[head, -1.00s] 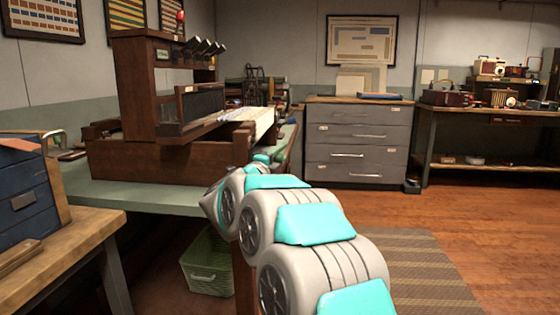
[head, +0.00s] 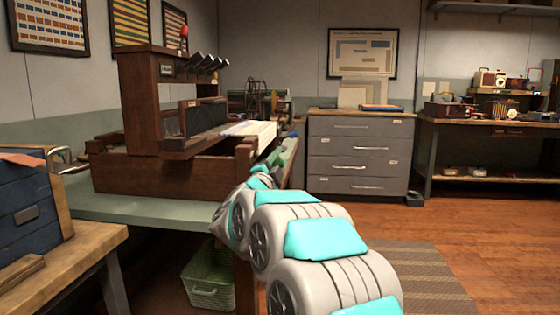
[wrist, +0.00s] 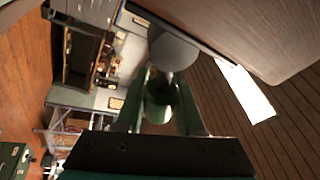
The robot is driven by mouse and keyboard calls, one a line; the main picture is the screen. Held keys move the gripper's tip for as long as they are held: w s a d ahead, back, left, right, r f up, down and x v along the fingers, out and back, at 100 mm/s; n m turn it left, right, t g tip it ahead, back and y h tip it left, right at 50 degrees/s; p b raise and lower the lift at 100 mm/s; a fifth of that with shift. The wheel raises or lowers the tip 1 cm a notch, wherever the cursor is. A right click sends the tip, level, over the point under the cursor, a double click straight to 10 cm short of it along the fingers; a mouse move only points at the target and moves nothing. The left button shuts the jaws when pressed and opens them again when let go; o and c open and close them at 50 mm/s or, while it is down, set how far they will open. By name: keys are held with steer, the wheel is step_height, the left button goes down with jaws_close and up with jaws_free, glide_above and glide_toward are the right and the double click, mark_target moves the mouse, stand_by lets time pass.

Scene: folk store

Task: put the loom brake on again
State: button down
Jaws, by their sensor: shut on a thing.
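The loom (head: 165,175), a dark wooden frame with pale cloth at its right end, stands on the green-topped bench. My gripper (head: 285,152) is by the loom's right end, small and partly hidden by my arm. In the wrist view, the green fingers of my gripper (wrist: 159,95) are shut on a rounded handle (wrist: 158,108). A grey rounded part (wrist: 172,52) sits just beyond the fingertips. I cannot tell for sure whether the handle is the brake lever. A brown wooden surface (wrist: 260,35) fills the upper right of the wrist view, close by.
A blue drawer box (head: 25,205) sits on a wooden table at the left. A green basket (head: 208,280) stands under the bench. A grey drawer cabinet (head: 358,155) is against the back wall. The floor at the right, with a striped rug (head: 410,275), is clear.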

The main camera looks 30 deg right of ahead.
steer(key=shift+a, duration=0.1)
steer(key=c, duration=0.5)
jaws_free()
steer(key=b+v, duration=0.1)
steer(key=v, duration=0.6)
steer(key=shift+s+a+f, duration=0.1)
steer(key=shift+s+a, duration=0.1)
steer(key=shift+a, duration=0.1)
stand_by(0.3)
